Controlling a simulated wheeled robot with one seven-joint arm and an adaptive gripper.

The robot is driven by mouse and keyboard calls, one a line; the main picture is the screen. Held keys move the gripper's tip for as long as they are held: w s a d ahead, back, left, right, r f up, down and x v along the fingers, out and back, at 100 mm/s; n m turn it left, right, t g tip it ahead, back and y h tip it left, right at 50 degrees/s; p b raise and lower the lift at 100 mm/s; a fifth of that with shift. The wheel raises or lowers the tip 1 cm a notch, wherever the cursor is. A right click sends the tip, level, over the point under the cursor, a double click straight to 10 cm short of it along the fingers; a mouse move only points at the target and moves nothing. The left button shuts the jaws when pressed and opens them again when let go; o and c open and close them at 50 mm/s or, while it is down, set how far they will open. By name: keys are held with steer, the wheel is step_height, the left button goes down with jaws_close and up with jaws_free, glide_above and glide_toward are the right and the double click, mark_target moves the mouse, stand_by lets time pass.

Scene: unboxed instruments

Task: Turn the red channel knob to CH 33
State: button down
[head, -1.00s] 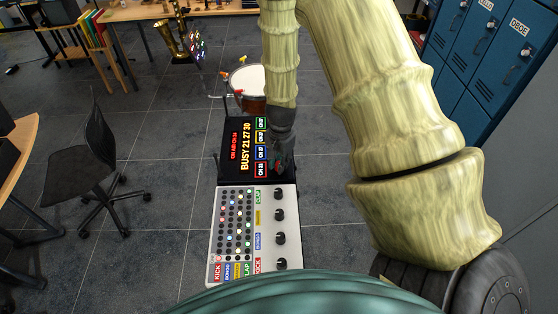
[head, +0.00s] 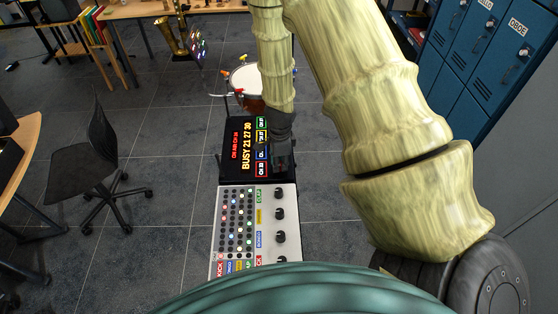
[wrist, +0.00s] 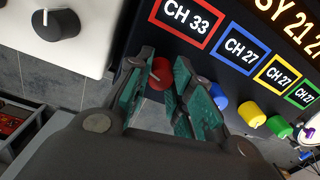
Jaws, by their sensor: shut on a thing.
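The red channel knob (wrist: 160,74) sits on the black panel, just below a red-framed label reading CH 33 (wrist: 186,20) in the wrist view. My gripper (wrist: 163,66) has its green-padded fingers on either side of the knob and is shut on it. In the head view my gripper (head: 283,165) is over the lower right edge of the black panel (head: 229,172), hiding the knob there. The other labels, in blue, yellow and green frames, read CH 27.
Blue (wrist: 219,102), yellow (wrist: 251,113) and green (wrist: 279,126) knobs stand in a row right of the red one. A white mixer with black knobs (head: 279,214) adjoins the panel. The display reads BUSY 21 27 30 (head: 247,146).

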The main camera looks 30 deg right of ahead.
steer(key=shift+d, duration=0.2)
stand_by(0.3)
steer(key=c, duration=1.2)
jaws_free()
steer(key=shift+s+d+f, duration=0.1)
steer(key=shift+c, duration=0.2)
steer(key=shift+a, duration=0.2)
steer(key=shift+r, duration=0.2)
step_height(320, 180, up, 12)
steer(key=shift+f, duration=0.2)
steer(key=shift+s, duration=0.1)
